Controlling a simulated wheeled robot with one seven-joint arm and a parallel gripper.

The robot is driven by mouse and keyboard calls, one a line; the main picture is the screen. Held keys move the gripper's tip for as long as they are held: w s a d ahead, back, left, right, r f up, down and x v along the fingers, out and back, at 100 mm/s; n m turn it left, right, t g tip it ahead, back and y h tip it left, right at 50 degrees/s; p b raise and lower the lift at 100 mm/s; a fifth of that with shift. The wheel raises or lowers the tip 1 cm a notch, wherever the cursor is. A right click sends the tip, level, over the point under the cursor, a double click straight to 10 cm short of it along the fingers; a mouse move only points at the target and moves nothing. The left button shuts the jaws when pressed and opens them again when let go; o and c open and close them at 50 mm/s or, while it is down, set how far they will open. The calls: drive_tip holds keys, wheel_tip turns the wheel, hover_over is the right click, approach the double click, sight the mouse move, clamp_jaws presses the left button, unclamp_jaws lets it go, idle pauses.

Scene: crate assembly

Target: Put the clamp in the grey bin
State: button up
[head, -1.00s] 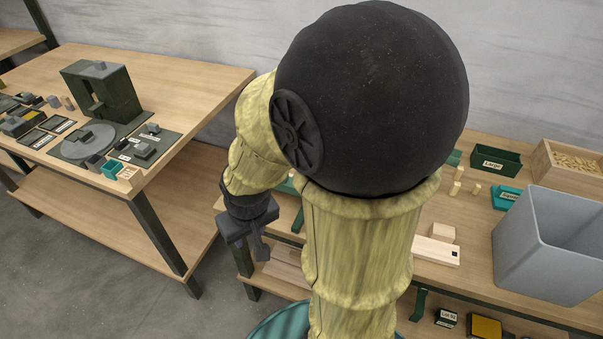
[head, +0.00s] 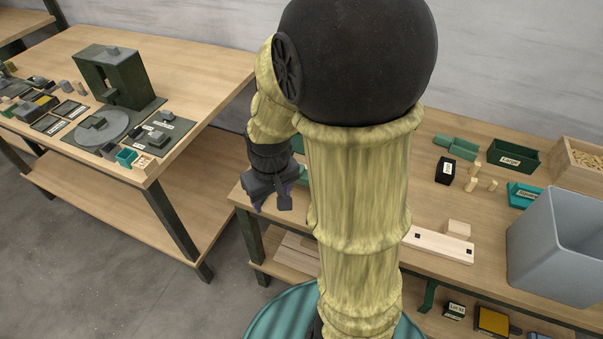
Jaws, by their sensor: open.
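The grey bin (head: 555,262) stands upright on the right-hand wooden table, and its inside floor is hidden by its walls. My gripper (head: 271,204) hangs left of my upright arm, over the left end of that table, with its jaws open and nothing seen between them. It is well to the left of the bin. I cannot pick out the clamp for certain. My arm covers the middle of the table and may hide it.
A green box labelled Large (head: 513,157), a wooden box of pegs (head: 582,158), small wooden pegs (head: 473,182) and a pale wooden board (head: 440,245) are on the right-hand table. A cluttered table (head: 205,85) stands at left, with a floor gap between.

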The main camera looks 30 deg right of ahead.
drive_tip(key=w+d+r+n+g+h+p, duration=0.1)
drive_tip(key=w+d+r+n+g+p, duration=0.1)
drive_tip(key=w, duration=0.5)
drive_tip(key=w+d+r+n+g+h+p, duration=0.1)
drive_tip(key=w+d+r+n+g+p, duration=0.2)
drive_tip(key=w+d+p, duration=0.4)
drive_tip(key=shift+r+n+h, duration=0.3)
drive_tip(key=shift+r+n, duration=0.05)
drive_tip(key=shift+n, duration=0.55)
drive_tip(key=shift+w, duration=0.15)
drive_tip(key=shift+f, duration=0.1)
drive_tip(key=x, duration=1.2)
drive_tip(key=shift+s+p, duration=0.25)
drive_tip(key=shift+p, duration=0.05)
